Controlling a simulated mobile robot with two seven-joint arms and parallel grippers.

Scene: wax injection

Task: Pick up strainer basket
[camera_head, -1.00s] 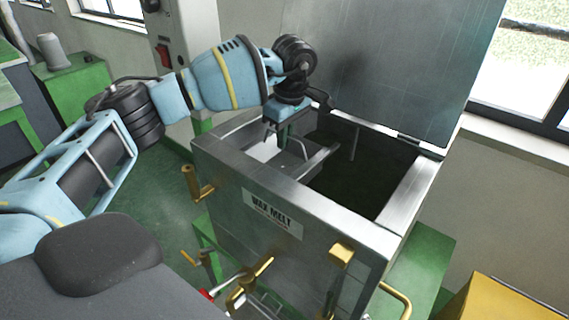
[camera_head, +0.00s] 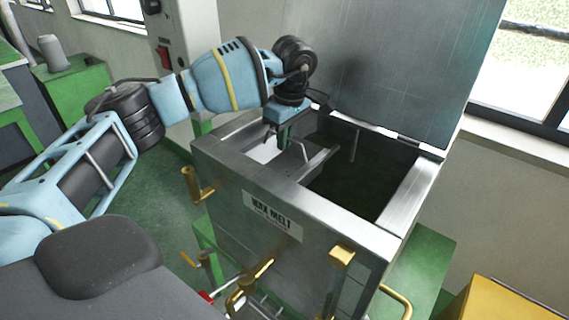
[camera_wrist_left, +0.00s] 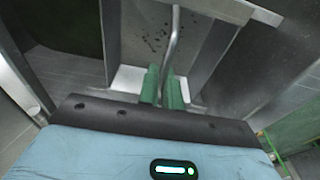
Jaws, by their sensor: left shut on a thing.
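The strainer basket (camera_head: 266,151) is a light metal basket in the left compartment of the wax melt tank. Its holed wall (camera_wrist_left: 155,35) shows in the left wrist view. A thin bent metal handle (camera_wrist_left: 174,42) rises from it; part of the handle also shows in the head view (camera_head: 304,150). My left gripper (camera_head: 284,140) points down into the compartment. Its green fingers, also in the left wrist view (camera_wrist_left: 164,82), are shut on the handle. The basket's lower part is hidden. My right gripper is not in view.
The steel wax melt tank (camera_head: 330,215) has its lid (camera_head: 400,70) raised behind the opening. A divider (camera_head: 322,162) separates the basket's side from the dark right compartment. Brass taps (camera_head: 342,255) stick out at the front. A yellow box (camera_head: 510,300) stands at lower right.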

